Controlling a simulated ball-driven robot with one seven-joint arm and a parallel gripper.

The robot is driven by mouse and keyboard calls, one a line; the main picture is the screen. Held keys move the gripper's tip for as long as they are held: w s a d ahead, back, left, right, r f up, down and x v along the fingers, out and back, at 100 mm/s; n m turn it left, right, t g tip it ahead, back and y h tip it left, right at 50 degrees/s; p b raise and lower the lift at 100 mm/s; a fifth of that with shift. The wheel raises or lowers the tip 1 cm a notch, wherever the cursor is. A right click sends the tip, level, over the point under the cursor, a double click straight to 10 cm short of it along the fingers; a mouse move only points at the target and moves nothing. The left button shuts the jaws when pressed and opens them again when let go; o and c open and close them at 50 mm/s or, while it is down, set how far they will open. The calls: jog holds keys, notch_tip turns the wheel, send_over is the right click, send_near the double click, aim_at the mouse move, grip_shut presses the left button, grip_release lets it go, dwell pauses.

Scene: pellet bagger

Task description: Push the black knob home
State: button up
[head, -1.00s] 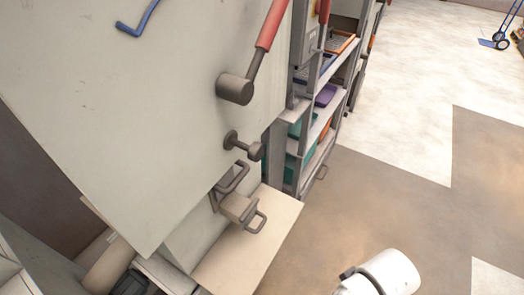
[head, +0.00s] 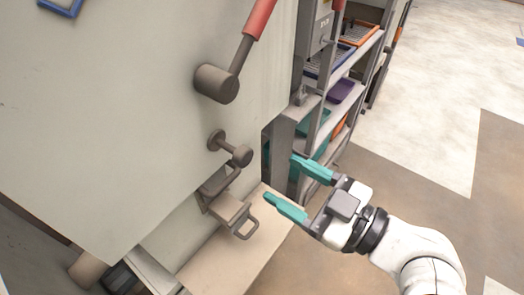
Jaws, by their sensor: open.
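The black knob (head: 241,155) is a dark round knob on a short shaft. It stands out from a round collar on the pale machine panel (head: 120,130), with a length of shaft showing between them. My gripper (head: 290,185) has teal fingers and is open and empty. It is in front of the panel, to the right of the knob and a little lower in the picture. The fingertips are apart from the knob and point toward the panel side.
Above the knob is a lever with a dark hub (head: 216,84) and red grip (head: 260,16). Below it a block with a looped handle (head: 247,227) sits over a beige ledge (head: 225,270). A shelf rack (head: 335,105) with coloured trays stands behind. Open floor lies right.

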aim_at(247, 158)
jog(key=p+x, duration=0.1)
jog(key=x, duration=0.9)
jog(key=shift+a+p, duration=0.1)
jog(key=shift+p, duration=0.25)
jog(key=shift+f, duration=0.1)
grip_shut()
